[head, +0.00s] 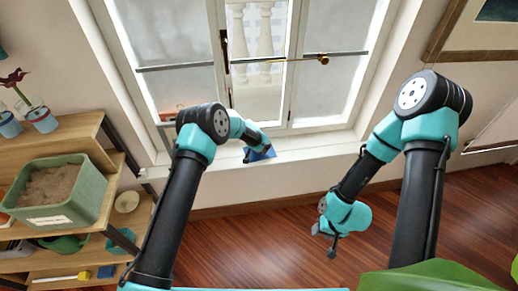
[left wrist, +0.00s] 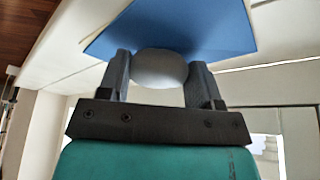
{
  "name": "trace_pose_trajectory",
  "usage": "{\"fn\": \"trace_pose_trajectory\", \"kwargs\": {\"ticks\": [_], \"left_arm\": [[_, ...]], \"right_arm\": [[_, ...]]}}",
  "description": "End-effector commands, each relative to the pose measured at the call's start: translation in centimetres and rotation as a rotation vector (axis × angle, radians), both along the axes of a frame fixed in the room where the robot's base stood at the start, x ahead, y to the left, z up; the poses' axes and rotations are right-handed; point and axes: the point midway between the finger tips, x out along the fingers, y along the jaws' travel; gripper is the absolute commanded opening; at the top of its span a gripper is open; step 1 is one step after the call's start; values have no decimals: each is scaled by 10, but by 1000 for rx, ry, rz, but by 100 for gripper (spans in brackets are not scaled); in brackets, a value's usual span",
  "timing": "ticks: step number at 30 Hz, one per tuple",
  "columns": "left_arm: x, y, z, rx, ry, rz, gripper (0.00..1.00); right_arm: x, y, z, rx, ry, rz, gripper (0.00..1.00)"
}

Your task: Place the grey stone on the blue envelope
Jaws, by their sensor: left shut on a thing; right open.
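The grey stone (left wrist: 160,68) is a smooth, rounded, light grey thing between the fingers of my left gripper (left wrist: 159,75), which is shut on it in the left wrist view. The blue envelope (left wrist: 215,28) lies on the white window sill, right behind the stone in that view. I cannot tell whether the stone touches it. My right gripper (head: 328,245) is open and empty above the wooden floor.
The window sill (head: 310,146) runs below the window with free room to the right. A wooden shelf (head: 60,135) at the left holds a green planter (head: 88,205). Small blue pots (head: 42,119) with a flower stand on top. Green leaves (head: 430,277) show at the lower right.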

Motion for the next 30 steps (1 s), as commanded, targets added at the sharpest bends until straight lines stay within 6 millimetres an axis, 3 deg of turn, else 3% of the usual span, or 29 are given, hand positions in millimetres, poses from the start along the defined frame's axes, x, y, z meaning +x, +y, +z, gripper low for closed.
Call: {"fn": "trace_pose_trajectory", "kwargs": {"ticks": [10,11,18,30], "left_arm": [[0,0,-2,-1,-1,0,32],[0,0,-3,0,0,0,60],[0,0,-2,0,0,0,83],[0,1,3,0,-1,0,84]], "right_arm": [[0,0,0,0,0,0,43],[0,0,0,0,0,0,43],[0,0,0,0,0,0,43],[0,0,0,0,0,0,43]]}}
